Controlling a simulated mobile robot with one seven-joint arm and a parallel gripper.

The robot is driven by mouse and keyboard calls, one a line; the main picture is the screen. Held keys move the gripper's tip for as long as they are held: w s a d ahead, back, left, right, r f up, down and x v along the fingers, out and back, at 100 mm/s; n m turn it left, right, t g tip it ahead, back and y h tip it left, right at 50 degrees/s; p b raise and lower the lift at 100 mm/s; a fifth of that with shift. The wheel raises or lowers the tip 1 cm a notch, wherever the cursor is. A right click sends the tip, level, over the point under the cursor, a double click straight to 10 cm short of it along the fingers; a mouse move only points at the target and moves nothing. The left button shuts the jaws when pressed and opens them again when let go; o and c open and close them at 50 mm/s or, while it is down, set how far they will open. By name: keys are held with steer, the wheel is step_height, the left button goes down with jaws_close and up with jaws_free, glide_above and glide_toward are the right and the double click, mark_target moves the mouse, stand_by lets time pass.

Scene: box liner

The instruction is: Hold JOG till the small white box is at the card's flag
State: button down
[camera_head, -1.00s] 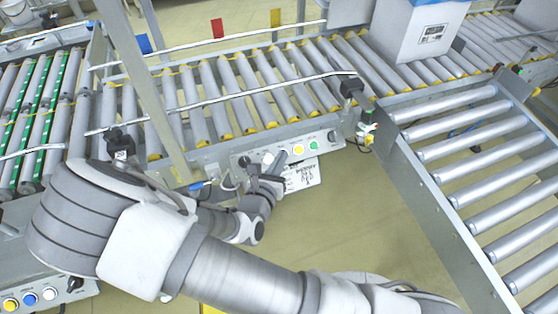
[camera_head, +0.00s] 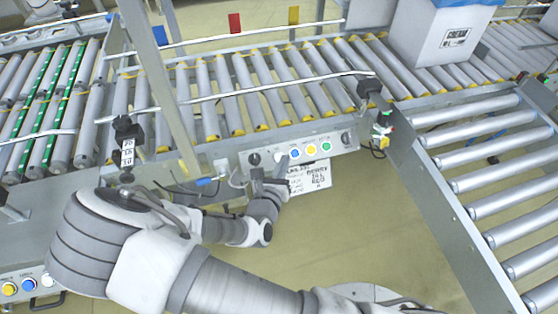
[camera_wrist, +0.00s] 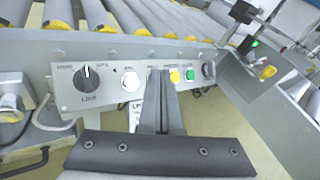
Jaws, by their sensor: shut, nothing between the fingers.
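Three flags stand along the far rail: blue (camera_head: 144,36), red (camera_head: 235,23) and yellow (camera_head: 293,15). A white card (camera_head: 310,178) with black writing hangs under the control panel; its text is too small to read surely. The panel has a black knob (camera_wrist: 88,78), a white button (camera_wrist: 130,82), a blue button (camera_head: 295,154), a yellow one (camera_wrist: 174,76) and a green one (camera_wrist: 190,75). My gripper (camera_wrist: 160,74) is shut and empty before the buttons; contact cannot be told.
A side roller conveyor (camera_head: 480,150) joins at the right. Green-striped rollers (camera_head: 50,100) lie at the left. A second panel with buttons (camera_head: 30,286) is at the lower left. A post (camera_head: 160,80) stands before the main conveyor. Bare floor (camera_head: 370,220) lies below the card.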

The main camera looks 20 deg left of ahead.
mark_target(279, 157)
steer(key=shift+w+a+f+b, duration=0.35)
steer(key=shift+w+f+b, duration=0.2)
steer(key=shift+f, duration=0.2)
steer(key=shift+w+a+f+b, duration=0.35)
steer(key=shift+w+f, duration=0.2)
steer(key=shift+f, duration=0.2)
steer(key=shift+w+a+f+b, duration=0.3)
steer(key=shift+w+f+b, duration=0.25)
steer(key=shift+f, duration=0.2)
stand_by(0.4)
steer(key=shift+w+a+f, duration=0.15)
steer(key=shift+w+f, duration=0.1)
steer(key=shift+f, duration=0.05)
